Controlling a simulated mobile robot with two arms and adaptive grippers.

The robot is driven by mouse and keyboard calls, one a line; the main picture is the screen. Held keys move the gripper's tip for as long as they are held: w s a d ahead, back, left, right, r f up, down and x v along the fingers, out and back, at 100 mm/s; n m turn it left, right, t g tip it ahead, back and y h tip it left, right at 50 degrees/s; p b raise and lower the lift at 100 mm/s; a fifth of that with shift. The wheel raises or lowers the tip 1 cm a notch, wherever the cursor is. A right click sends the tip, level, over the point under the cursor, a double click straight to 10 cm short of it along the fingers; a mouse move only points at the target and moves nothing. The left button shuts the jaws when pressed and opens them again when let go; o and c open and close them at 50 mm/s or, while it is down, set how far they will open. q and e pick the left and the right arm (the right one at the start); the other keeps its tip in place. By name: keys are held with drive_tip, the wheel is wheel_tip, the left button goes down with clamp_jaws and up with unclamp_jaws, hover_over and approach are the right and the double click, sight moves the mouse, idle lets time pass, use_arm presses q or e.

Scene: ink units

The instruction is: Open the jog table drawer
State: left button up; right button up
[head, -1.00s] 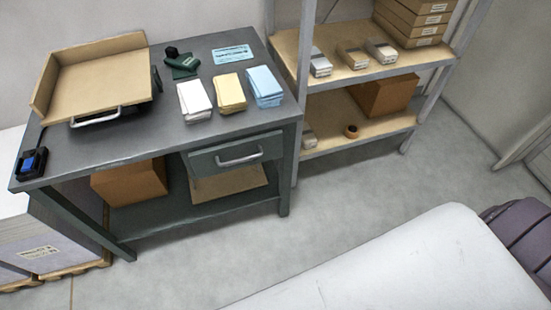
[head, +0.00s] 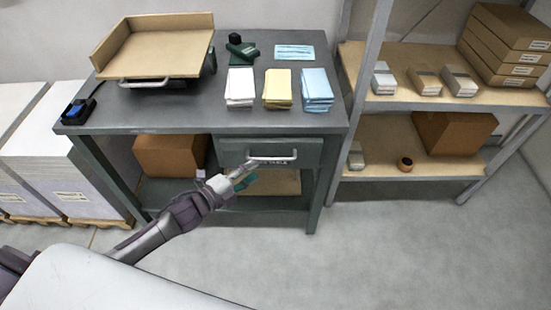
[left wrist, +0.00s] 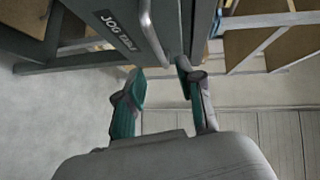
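The jog table (head: 190,115) is a dark grey bench with one drawer (head: 232,148) under the right part of its top. The drawer looks closed, with a pale bar handle (head: 272,159) across its front. In the left wrist view the drawer front (left wrist: 105,15) carries the lettering "JOG TABLE", and the handle (left wrist: 150,32) runs towards the gap between my fingers. My left gripper (head: 243,178) is just in front of the drawer, near the handle's left end. Its two teal-padded fingers (left wrist: 161,76) are apart with nothing held. I cannot tell whether they touch the handle. My right gripper is out of view.
A shelf rack (head: 430,100) stands at right. A cardboard box (head: 170,155) sits beneath the table. Floor at right front is clear.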

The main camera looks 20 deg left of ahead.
sight(272, 159)
use_arm(q)
drive_tip(key=x, duration=0.9)
clamp_jaws()
